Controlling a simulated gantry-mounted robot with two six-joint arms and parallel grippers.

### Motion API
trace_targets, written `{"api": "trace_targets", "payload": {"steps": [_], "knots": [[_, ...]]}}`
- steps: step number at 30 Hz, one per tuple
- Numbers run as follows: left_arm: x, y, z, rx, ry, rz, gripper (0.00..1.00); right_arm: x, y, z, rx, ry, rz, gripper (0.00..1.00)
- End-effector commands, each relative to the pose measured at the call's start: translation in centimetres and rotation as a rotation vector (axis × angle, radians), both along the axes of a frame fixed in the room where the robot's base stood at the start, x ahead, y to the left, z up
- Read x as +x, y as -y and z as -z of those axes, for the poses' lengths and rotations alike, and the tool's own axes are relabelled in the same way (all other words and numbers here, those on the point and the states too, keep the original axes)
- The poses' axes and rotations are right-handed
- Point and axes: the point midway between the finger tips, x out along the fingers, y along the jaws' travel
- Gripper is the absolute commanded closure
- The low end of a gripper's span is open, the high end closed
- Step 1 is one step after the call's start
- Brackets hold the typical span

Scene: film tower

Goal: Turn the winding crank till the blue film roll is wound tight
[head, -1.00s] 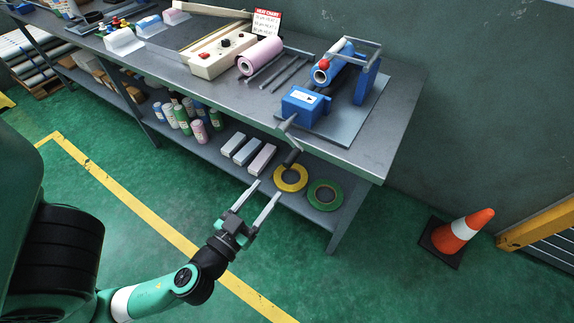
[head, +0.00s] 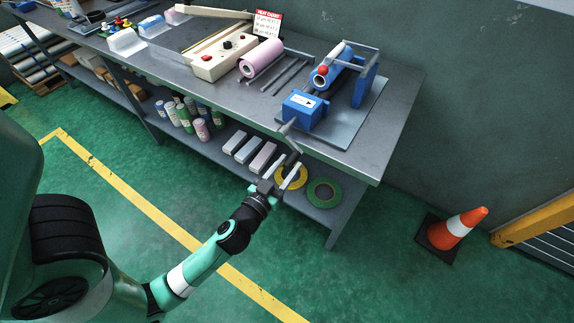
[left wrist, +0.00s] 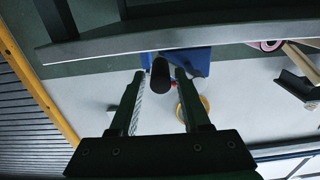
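The blue film roll (head: 322,80) lies in a blue winding stand (head: 365,82) on the right end of the bench, with a red ball beside it. A blue box (head: 304,105) in front carries the grey winding crank (head: 288,128), which sticks out past the bench's front edge. My left gripper (head: 288,163) is at the crank's handle. In the left wrist view the dark handle (left wrist: 160,75) sits between the open fingers (left wrist: 160,88), with a gap visible on each side. My right gripper is not in view.
The bench top (head: 225,95) overhangs a lower shelf with grey and pink blocks, a yellow tape ring (head: 291,183) and a green tape ring (head: 324,193), close to my gripper. An orange cone (head: 459,228) stands right. The floor in front is clear.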

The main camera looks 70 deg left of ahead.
Motion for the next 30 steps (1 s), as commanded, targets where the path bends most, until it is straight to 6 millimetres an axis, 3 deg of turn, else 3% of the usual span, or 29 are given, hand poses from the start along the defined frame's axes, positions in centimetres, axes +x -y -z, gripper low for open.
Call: {"api": "trace_targets", "payload": {"steps": [1, 7, 30], "knots": [[0.00, 0.01, 0.00, 0.000, 0.000, 0.000, 0.64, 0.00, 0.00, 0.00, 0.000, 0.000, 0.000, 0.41], [-0.01, 0.03, 0.00, 0.000, 0.000, 0.000, 1.00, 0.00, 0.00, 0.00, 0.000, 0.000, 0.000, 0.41], [0.00, 0.06, 0.00, 0.000, 0.000, 0.001, 1.00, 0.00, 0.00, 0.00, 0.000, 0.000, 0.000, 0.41]]}}
